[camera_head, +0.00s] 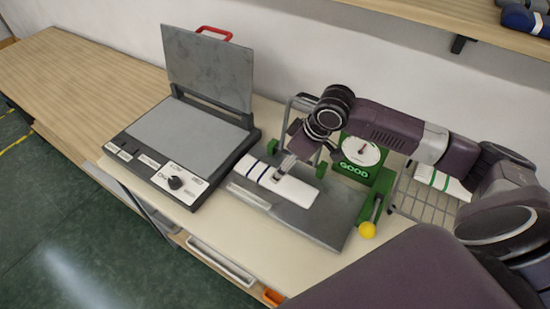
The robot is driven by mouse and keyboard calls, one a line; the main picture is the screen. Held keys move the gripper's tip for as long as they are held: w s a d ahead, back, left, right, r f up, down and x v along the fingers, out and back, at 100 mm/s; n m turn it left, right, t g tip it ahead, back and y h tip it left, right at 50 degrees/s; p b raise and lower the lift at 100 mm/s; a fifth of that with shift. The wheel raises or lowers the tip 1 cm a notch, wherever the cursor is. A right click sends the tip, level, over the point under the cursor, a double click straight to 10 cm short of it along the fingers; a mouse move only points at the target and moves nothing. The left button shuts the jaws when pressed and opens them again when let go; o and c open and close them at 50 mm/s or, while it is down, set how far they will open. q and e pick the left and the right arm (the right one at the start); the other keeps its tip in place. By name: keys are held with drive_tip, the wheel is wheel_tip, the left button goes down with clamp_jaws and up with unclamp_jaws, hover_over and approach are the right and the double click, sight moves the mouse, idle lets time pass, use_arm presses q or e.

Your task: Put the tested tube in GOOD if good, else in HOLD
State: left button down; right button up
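A white tube (299,191) with dark blue bands at its left end lies on a grey plate (318,222) at the front of the table. My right gripper (283,171) reaches down from the right onto the middle of this tube. Its fingertips are small and partly hidden, so I cannot tell whether they are shut on it. Behind the tube stands a green stand (384,181) with a round white dial and a GOOD label (354,170). I see no HOLD label. My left gripper is not in view.
A flat press (185,135) with its grey lid raised and a knob panel stands left of the plate. A yellow-ended lever (367,230) is at the green stand's front. The far-left table is clear.

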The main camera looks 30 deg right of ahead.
drive_tip(key=shift+w+a+f+p, duration=0.1)
drive_tip(key=shift+a+f+p, duration=0.25)
drive_tip(key=shift+f, duration=0.5)
drive_tip(key=shift+a+f, duration=0.2)
drive_tip(key=shift+f, duration=0.15)
drive_tip(key=p+x, duration=0.1)
drive_tip(key=x, duration=0.1)
drive_tip(key=shift+w+a+f, duration=0.1)
drive_tip(key=shift+a+f, duration=0.1)
drive_tip(key=shift+f, duration=0.1)
drive_tip(key=shift+x, duration=1.05)
drive_tip(key=shift+d, duration=0.1)
drive_tip(key=c, duration=0.5)
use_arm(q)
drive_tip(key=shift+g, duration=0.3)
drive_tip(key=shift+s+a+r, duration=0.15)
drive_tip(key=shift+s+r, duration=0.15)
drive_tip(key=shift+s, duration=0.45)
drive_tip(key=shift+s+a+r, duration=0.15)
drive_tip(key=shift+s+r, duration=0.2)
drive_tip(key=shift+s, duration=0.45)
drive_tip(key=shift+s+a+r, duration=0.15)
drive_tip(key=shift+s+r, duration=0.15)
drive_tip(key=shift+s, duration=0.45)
use_arm(e)
drive_tip(key=c, duration=0.5)
